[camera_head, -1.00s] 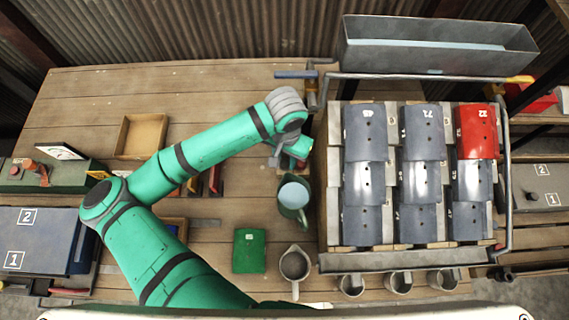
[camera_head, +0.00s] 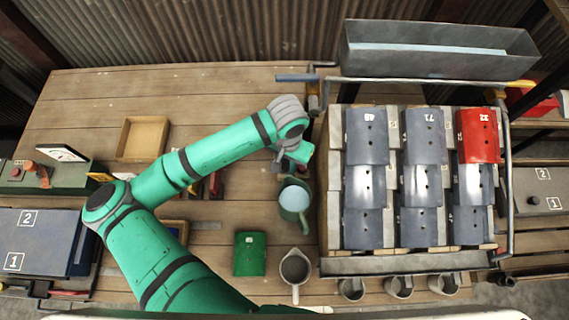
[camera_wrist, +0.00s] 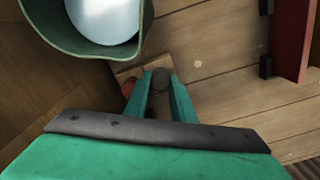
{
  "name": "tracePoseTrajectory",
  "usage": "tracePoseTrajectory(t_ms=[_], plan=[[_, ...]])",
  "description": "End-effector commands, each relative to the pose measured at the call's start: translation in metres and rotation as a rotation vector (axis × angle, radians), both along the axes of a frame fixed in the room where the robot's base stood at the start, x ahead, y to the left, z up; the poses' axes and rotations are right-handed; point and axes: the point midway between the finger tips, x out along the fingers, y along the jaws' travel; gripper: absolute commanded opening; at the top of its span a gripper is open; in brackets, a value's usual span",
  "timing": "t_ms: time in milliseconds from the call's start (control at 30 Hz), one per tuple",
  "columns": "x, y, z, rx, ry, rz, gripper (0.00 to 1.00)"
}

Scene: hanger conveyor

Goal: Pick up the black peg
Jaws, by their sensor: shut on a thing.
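In the wrist view, my gripper (camera_wrist: 162,76) points down with its two green fingers close together. A dark round top, the black peg (camera_wrist: 161,81), shows between the fingertips, and the fingers are shut on it. A light wooden piece (camera_wrist: 130,73) lies just beyond and below the peg; I cannot tell whether the peg still touches it. In the head view my gripper (camera_head: 284,164) is at the table's middle, just above the green jug in the picture, and the peg is too small to make out clearly.
The green jug (camera_head: 294,199) stands close to the gripper; its rim (camera_wrist: 80,38) fills the wrist view's top left. A red upright piece (camera_wrist: 291,40) is at right there. The rack of grey and red plates (camera_head: 367,186) lies right. A wooden tray (camera_head: 143,138) sits left.

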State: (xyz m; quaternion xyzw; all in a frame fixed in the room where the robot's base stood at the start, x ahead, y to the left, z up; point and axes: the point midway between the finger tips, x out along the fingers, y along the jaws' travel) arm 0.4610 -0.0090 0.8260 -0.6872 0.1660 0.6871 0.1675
Motion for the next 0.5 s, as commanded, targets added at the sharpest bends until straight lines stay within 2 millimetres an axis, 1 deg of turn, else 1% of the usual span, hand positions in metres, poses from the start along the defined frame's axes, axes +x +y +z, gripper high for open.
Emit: tracePoseTrajectory(t_ms=[167, 267, 367, 500], plan=[[-0.001, 0.002, 0.018, -0.001, 0.002, 0.003, 0.03], [-0.001, 0.003, 0.036, -0.002, 0.001, 0.005, 0.03], [0.0, 0.004, 0.058, 0.0, -0.001, 0.006, 0.03], [0.0, 0.004, 0.093, 0.0, -0.002, 0.006, 0.03]])
